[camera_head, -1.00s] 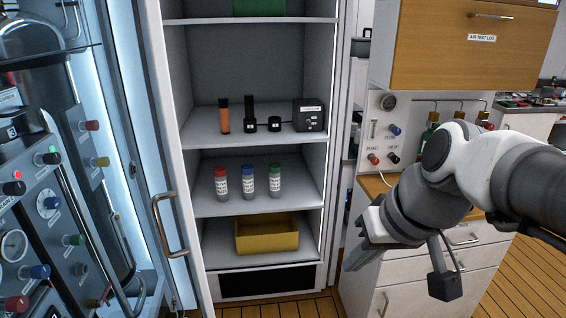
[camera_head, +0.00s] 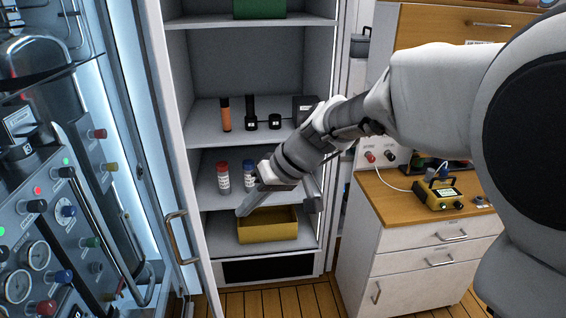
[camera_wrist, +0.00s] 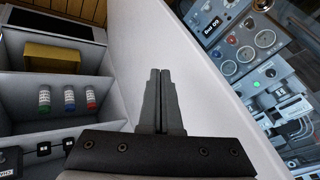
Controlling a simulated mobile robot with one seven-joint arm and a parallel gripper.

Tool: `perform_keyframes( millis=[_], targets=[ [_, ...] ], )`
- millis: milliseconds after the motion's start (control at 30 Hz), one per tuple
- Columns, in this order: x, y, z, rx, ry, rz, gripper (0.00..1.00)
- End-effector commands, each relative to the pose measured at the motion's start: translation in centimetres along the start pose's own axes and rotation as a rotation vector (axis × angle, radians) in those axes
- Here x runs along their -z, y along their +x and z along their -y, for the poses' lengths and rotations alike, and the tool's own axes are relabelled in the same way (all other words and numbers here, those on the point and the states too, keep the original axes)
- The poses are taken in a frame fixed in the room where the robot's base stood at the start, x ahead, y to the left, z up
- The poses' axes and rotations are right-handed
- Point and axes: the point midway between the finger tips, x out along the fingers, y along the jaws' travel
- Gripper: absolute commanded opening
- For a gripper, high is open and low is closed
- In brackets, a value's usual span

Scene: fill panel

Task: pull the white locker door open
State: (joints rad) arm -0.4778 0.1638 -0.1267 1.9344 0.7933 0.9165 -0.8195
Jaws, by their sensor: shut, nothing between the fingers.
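The white locker (camera_head: 262,62) stands open in the head view, with its shelves in plain sight. The white locker door (camera_head: 200,258) shows as a narrow upright panel left of the opening, seen nearly edge-on. A metal bar handle (camera_head: 182,238) is at its lower left. My gripper (camera_head: 243,209) is shut and empty in front of the lower shelves, right of the handle and apart from it. In the wrist view my gripper (camera_wrist: 160,73) points along a broad white panel, likely the door (camera_wrist: 205,85); the handle is not visible there.
Shelves hold red- and blue-capped bottles (camera_head: 223,177), black and orange items (camera_head: 225,114) and a yellow bin (camera_head: 268,226). A lit instrument panel (camera_head: 60,215) is close on the left. A drawer cabinet (camera_head: 420,235) with a yellow device (camera_head: 437,193) stands right.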

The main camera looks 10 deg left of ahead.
Motion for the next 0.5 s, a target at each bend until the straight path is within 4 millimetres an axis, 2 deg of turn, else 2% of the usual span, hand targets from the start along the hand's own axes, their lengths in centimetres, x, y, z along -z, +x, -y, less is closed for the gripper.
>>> perform_keyframes(
  millis=[33, 233, 333, 500],
  targets=[
    [-0.1, 1.3, 0.1, 0.002, 0.000, 0.005, 0.00],
    [-0.1, 5.6, 0.1, 0.000, 0.001, 0.005, 0.00],
    [0.0, 6.0, 1.6, 0.001, -0.003, 0.002, 0.00],
    [0.0, 6.9, 3.0, -0.001, -0.002, 0.001, 0.00]
  ],
)
